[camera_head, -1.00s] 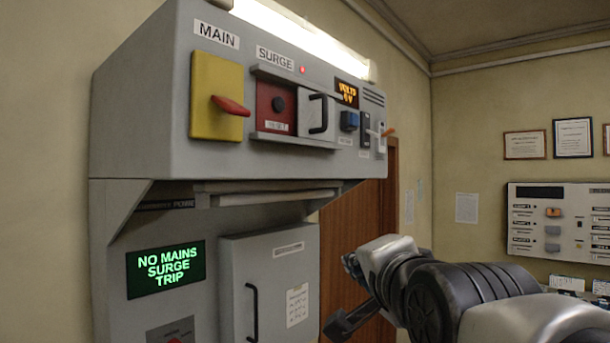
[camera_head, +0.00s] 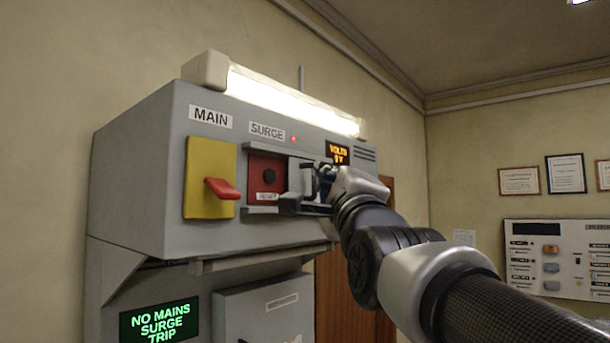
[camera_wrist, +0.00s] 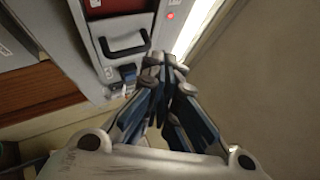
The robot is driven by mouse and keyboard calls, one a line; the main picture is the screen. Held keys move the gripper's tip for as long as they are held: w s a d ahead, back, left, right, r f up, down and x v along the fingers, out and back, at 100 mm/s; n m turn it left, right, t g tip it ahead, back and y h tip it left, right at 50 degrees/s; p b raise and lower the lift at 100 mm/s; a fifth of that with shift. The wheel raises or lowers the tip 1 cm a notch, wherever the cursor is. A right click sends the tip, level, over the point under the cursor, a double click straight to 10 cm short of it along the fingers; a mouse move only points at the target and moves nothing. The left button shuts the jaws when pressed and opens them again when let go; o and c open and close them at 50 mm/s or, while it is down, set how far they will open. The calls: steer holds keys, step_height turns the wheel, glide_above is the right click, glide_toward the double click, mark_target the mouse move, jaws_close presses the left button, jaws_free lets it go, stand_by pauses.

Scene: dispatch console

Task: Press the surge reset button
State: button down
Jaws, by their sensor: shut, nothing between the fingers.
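The surge reset button (camera_head: 269,176) is a dark round button on a red panel (camera_head: 258,188) under the SURGE label. The red panel is exposed, and its edge shows at the top of the wrist view (camera_wrist: 104,7). A light grey sliding cover (camera_head: 294,180) sits just right of the panel.
The yellow MAIN plate with its red lever (camera_head: 221,189) is at the left. A volts display (camera_head: 338,154) is above my gripper, and a blue switch (camera_wrist: 128,73) is close to the fingers. A lit red lamp (camera_head: 293,139) is beside SURGE. A green screen (camera_head: 160,318) reads "NO MAINS SURGE TRIP".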

mark_target(270, 176)
steer(key=shift+w+a+p, duration=0.9)
steer(key=shift+a+p, duration=0.15)
steer(key=shift+a, duration=0.1)
steer(key=shift+w+a+p, duration=0.9)
steer(key=shift+a+p, duration=0.2)
steer(key=shift+a, duration=0.1)
steer(key=shift+w+a+p, duration=0.9)
steer(key=shift+a+p, duration=0.15)
steer(key=shift+a, duration=0.1)
steer(key=shift+w+a, duration=0.1)
steer(key=shift+w+a, duration=0.2)
steer(key=shift+a, duration=0.05)
